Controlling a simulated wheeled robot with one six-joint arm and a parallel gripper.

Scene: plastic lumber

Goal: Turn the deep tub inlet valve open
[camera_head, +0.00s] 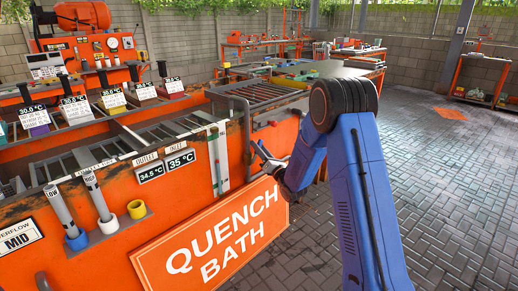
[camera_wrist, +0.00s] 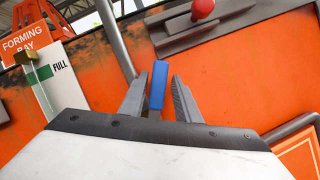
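In the wrist view a blue bar (camera_wrist: 158,88), like a valve handle, stands between the two fingers of my gripper (camera_wrist: 160,92). The fingers are apart, with a narrow gap on each side of the bar. No label on the bar is readable, so I cannot tell for sure that it is the deep tub inlet valve. In the head view my gripper (camera_head: 264,152) is close to the orange tank front, right of the inlet and outlet displays (camera_head: 181,159). The blue bar cannot be made out there.
A red knob (camera_wrist: 203,8) sits on a dark bracket above my fingers. A level gauge marked FULL (camera_wrist: 58,68) is at left. A grey pipe (camera_head: 246,125) runs down the orange tank beside my gripper. The QUENCH BATH sign (camera_head: 212,240) is below. Paved floor (camera_head: 450,190) is clear at right.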

